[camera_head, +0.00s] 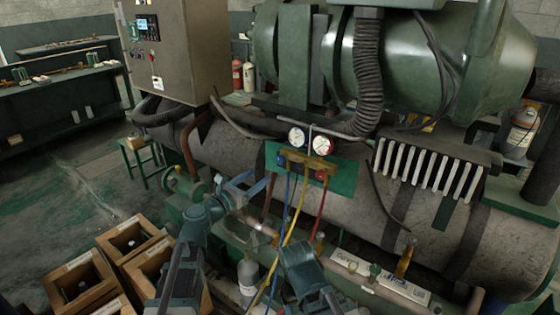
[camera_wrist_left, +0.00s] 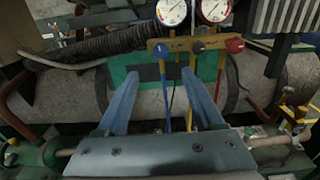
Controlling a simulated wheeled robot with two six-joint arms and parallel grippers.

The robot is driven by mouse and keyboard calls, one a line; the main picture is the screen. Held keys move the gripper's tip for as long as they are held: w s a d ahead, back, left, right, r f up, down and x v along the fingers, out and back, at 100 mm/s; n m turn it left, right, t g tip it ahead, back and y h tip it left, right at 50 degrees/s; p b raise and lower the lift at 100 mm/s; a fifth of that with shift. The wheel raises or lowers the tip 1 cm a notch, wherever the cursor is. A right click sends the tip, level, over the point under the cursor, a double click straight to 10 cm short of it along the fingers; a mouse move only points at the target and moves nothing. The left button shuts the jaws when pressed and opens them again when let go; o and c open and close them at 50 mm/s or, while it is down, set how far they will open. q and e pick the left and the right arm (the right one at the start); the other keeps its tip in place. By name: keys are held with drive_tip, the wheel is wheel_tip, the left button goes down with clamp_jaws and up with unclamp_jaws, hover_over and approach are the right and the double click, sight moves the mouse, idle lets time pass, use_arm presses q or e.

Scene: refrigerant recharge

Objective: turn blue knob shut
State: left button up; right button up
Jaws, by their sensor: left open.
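The blue knob (camera_head: 283,160) is on the left end of the brass gauge manifold (camera_head: 303,162), which is mounted on a green plate (camera_head: 341,182). In the left wrist view the blue knob (camera_wrist_left: 160,50) sits above and just beyond the fingertips, roughly centred between them. My left gripper (camera_head: 255,184) is open and empty, to the left of and a little below the knob in the head view. Its two blue fingers (camera_wrist_left: 160,76) point towards the manifold and appear apart from the knob.
A red knob (camera_head: 321,175) is on the manifold's right end, below two dial gauges (camera_head: 309,140). Blue, yellow and red hoses (camera_head: 291,238) hang below it. Wooden crates (camera_head: 80,282) stand at lower left. Open floor (camera_head: 85,185) lies beyond them.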

sight(279, 161)
use_arm(q)
drive_tip(key=x, duration=1.3)
drive_tip(key=shift+d, duration=0.1)
clamp_jaws()
